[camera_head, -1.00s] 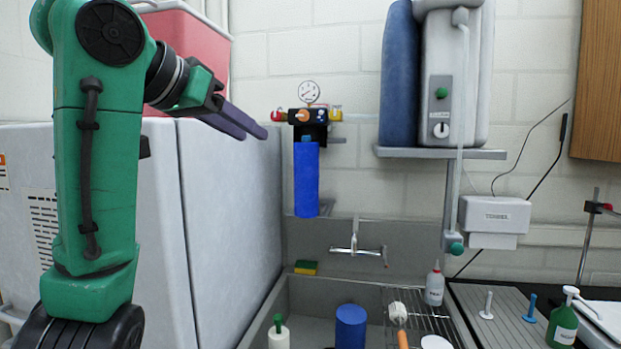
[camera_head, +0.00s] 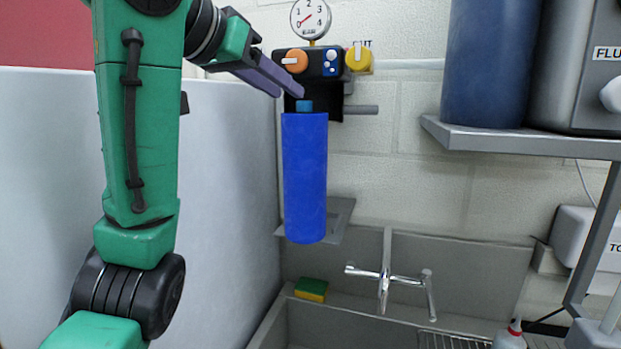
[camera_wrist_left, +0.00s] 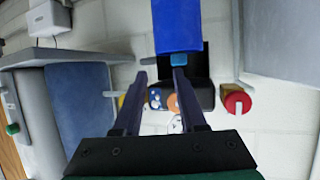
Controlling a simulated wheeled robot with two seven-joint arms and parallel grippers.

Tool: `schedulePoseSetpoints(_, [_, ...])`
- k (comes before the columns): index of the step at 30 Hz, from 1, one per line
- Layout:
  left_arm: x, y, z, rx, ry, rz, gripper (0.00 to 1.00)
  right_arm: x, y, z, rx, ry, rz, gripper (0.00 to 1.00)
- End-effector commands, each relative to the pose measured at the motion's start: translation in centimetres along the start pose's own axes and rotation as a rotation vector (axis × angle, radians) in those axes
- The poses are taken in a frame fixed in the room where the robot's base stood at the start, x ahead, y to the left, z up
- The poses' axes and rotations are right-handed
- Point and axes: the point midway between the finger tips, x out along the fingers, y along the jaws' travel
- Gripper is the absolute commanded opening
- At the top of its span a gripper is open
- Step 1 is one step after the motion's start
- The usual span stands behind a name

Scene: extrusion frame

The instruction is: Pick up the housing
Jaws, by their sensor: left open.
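The housing (camera_head: 305,180) is a tall blue cylinder. It hangs upright against the wall below a black valve head, with a lighter blue neck (camera_head: 305,106) on top. In the left wrist view the housing (camera_wrist_left: 177,25) shows upside down at the top edge. My left gripper (camera_head: 290,93) is in front of the valve head, its fingertips close to the neck in the picture. In the left wrist view the left gripper (camera_wrist_left: 159,75) is open with nothing between its fingers; the neck lies just beyond the right finger's tip. My right gripper is not in view.
Above the housing are an orange knob (camera_head: 293,61), a yellow knob (camera_head: 359,59) and a pressure gauge (camera_head: 311,17). A red knob (camera_wrist_left: 236,100) shows in the wrist view. A sink tap (camera_head: 385,277) and sponge (camera_head: 311,289) are below. A shelf (camera_head: 520,137) juts out at right.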

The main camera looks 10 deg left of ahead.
Motion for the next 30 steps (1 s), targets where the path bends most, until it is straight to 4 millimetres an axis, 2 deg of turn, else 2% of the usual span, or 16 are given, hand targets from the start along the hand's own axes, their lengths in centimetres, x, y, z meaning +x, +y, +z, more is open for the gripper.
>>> schedulePoseSetpoints(1, [1.2, 0.0, -0.4, 0.000, -0.005, 0.001, 0.41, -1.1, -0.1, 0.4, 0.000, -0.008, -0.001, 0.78])
schedulePoseSetpoints(6, [5.2, 0.0, -0.4, 0.000, -0.004, 0.001, 0.41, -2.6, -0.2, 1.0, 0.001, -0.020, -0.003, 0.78])
schedulePoseSetpoints(11, [7.3, 0.0, -0.3, -0.001, -0.004, 0.001, 0.41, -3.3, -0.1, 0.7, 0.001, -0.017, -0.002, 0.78])
schedulePoseSetpoints(18, [11.7, 0.0, -0.4, 0.000, -0.002, 0.000, 0.41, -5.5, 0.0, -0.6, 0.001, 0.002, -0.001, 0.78])
schedulePoseSetpoints(25, [12.4, 0.0, -0.1, 0.001, 0.002, 0.000, 0.41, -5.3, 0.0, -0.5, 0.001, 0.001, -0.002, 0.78])
schedulePoseSetpoints(26, [12.4, 0.0, -0.1, 0.001, 0.001, 0.000, 0.37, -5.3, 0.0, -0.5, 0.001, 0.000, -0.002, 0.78])
schedulePoseSetpoints(27, [12.4, 0.0, -0.1, 0.001, 0.001, 0.000, 0.21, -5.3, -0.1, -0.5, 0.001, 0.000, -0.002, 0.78])
schedulePoseSetpoints(29, [12.3, 0.0, -0.1, 0.000, 0.001, 0.000, 0.00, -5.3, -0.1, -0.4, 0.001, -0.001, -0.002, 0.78])
schedulePoseSetpoints(30, [12.3, 0.0, -0.1, 0.000, 0.001, 0.000, 0.00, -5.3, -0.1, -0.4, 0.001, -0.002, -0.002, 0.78])
